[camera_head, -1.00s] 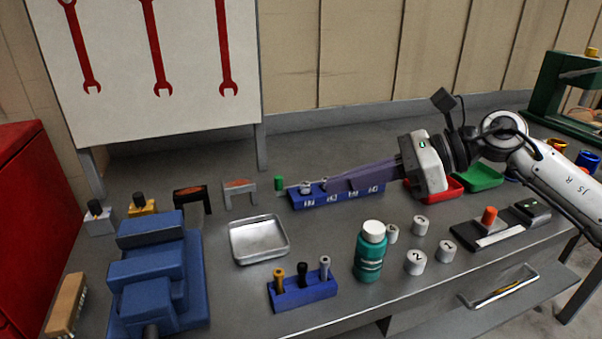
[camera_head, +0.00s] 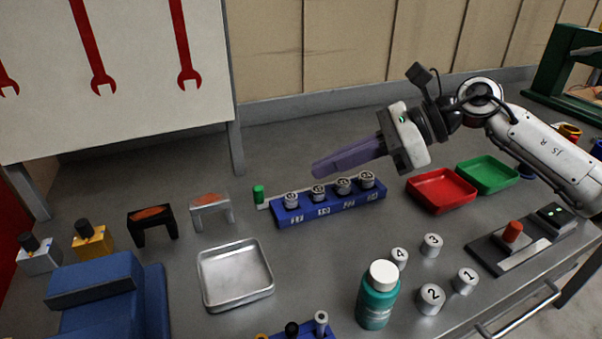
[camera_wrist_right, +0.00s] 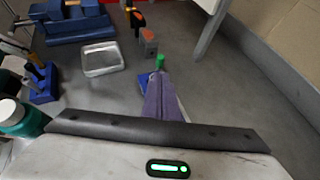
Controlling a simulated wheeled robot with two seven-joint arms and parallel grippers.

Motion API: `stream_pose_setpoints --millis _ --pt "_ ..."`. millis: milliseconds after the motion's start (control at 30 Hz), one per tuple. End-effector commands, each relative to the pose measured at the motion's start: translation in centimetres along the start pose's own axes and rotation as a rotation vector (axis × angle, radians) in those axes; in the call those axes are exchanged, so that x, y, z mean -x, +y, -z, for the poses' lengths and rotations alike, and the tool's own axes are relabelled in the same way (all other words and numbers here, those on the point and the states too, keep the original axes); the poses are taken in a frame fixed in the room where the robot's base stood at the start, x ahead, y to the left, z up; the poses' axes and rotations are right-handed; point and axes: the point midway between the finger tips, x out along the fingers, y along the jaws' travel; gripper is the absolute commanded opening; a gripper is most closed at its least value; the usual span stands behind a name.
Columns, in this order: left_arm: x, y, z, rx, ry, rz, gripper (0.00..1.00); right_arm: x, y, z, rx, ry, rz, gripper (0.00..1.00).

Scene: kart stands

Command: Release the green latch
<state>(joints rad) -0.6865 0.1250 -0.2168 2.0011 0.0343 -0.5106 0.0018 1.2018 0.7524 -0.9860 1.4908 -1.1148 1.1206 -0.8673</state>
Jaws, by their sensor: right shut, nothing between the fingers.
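The green latch (camera_head: 259,194) is a small upright green knob at the left end of a pale bar. The bar runs along the back of a blue block (camera_head: 330,208) holding several grey numbered cylinders. My right gripper (camera_head: 316,170) is shut and empty, with purple fingers pointing left above and behind the block, apart from the latch in the head view. In the right wrist view the green knob (camera_wrist_right: 160,62) shows just beyond the purple fingertips (camera_wrist_right: 160,78), which hide most of the block (camera_wrist_right: 146,82). My left gripper is not in view.
A metal tray (camera_head: 236,276) lies in front of the latch. Black (camera_head: 152,224) and grey (camera_head: 211,209) brackets stand to its left. A red tray (camera_head: 441,190) and a green tray (camera_head: 487,174) lie right. A teal bottle (camera_head: 377,297) stands in front.

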Motion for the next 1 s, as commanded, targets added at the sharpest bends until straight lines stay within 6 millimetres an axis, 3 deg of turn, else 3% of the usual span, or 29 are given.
stream_pose_setpoints --millis 500,1000 --pt "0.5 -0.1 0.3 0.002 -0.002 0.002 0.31 -8.4 0.1 0.0 0.0 0.0 -0.002 0.0" --pt "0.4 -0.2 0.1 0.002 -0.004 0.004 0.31 -9.4 0.1 0.0 0.0 0.001 -0.001 0.0"
